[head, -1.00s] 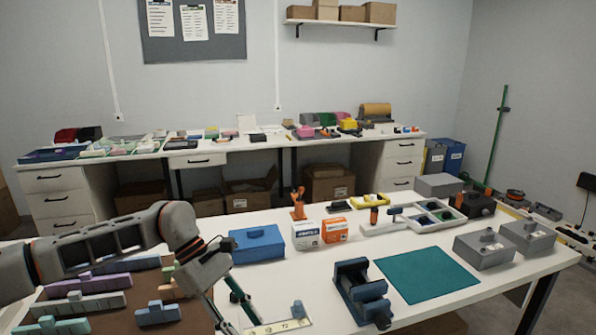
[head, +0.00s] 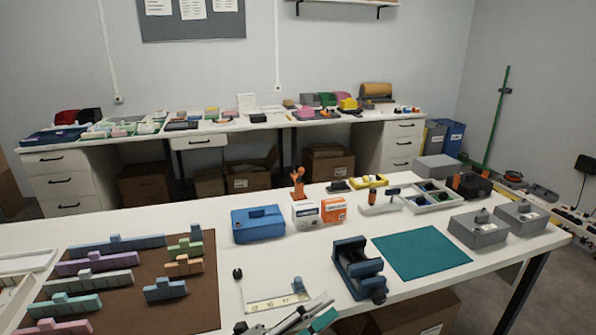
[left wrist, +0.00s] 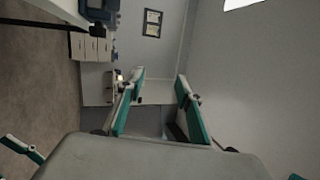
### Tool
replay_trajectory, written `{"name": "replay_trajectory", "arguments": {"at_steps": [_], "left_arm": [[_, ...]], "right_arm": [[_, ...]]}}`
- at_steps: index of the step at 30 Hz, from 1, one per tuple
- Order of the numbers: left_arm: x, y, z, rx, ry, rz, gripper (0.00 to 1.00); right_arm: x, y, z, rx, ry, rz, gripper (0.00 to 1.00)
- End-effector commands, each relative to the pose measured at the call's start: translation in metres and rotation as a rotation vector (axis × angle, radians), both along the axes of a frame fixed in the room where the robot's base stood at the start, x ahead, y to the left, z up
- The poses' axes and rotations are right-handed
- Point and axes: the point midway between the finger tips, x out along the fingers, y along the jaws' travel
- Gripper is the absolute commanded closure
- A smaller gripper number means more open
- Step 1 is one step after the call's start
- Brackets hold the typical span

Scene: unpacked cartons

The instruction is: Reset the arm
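My left gripper (head: 312,319) shows only in part at the bottom edge of the head view, in front of the near table. In the left wrist view its two teal fingers (left wrist: 160,100) stand well apart with nothing between them, so it is open and empty. That view looks sideways across the room to the wall and far bench. My right gripper cannot be made out in either view.
The near table (head: 420,305) holds a brown mat (head: 200,308) with several coloured blocks, a blue box (head: 258,226), a dark blue clamp-like device (head: 358,268), a teal mat (head: 420,254) and grey boxes (head: 478,229). A labelled plate (head: 276,303) lies near my left gripper.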

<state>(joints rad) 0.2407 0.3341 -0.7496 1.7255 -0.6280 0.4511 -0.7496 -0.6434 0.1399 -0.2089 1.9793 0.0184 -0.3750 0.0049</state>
Motion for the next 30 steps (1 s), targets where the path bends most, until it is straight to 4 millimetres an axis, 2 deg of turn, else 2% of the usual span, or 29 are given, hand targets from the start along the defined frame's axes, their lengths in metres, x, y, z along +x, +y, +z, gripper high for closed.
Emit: {"name": "replay_trajectory", "arguments": {"at_steps": [5,8,11,15,18,21,24,30], "left_arm": [[0.006,0.053,-0.054,-0.186,0.421,0.190,0.65],[-0.001,0.088,-0.095,-0.289,0.654,0.302,0.65],[-0.020,0.126,-0.142,-0.395,0.883,0.419,0.65],[-0.065,0.178,-0.208,-0.537,1.181,0.591,0.65],[-0.102,0.208,-0.243,-0.620,1.342,0.696,0.65],[-0.133,0.230,-0.268,-0.682,1.457,0.777,0.65],[-0.153,0.242,-0.282,-0.721,1.525,0.830,0.65],[-0.165,0.249,-0.289,-0.743,1.562,0.858,0.65]], "right_arm": [[0.002,0.000,0.006,0.004,-0.006,-0.002,0.60],[0.003,0.001,0.008,0.006,-0.008,-0.001,0.60],[0.003,0.001,0.010,0.007,-0.008,-0.002,0.60],[0.003,0.001,0.011,0.009,-0.007,-0.002,0.60],[0.002,0.002,0.011,0.010,-0.004,-0.002,0.60],[0.000,0.002,0.011,0.011,-0.001,-0.002,0.60],[-0.001,0.002,0.009,0.011,0.004,-0.002,0.60],[-0.003,0.002,0.007,0.010,0.008,-0.002,0.60]]}}
